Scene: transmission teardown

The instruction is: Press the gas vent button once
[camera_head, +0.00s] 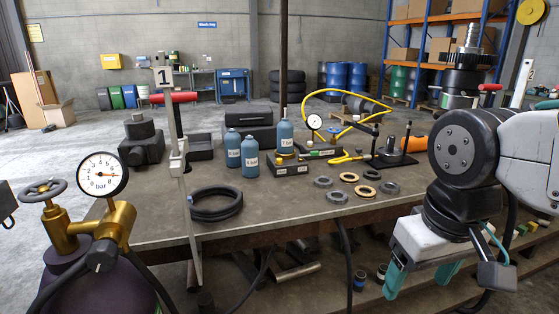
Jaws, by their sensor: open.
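I cannot tell for sure which part is the gas vent button. A gas cylinder (85,287) with a brass valve stands at the lower left. It carries a pressure gauge (102,174) marked in bar, a dark handwheel (43,190) and a dark round knob (101,256) below the gauge. On the bench, a small gauge (314,122) with a yellow hose sits on a black block. My gripper (424,275) is at the lower right, pointing down, with its teal fingers apart and nothing between them. It is far from the cylinder, in front of the bench's near edge.
The bench (300,215) holds blue bottles (250,156), black rings (215,204) and several small rings (350,177). A lower shelf with loose parts is under the bench.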

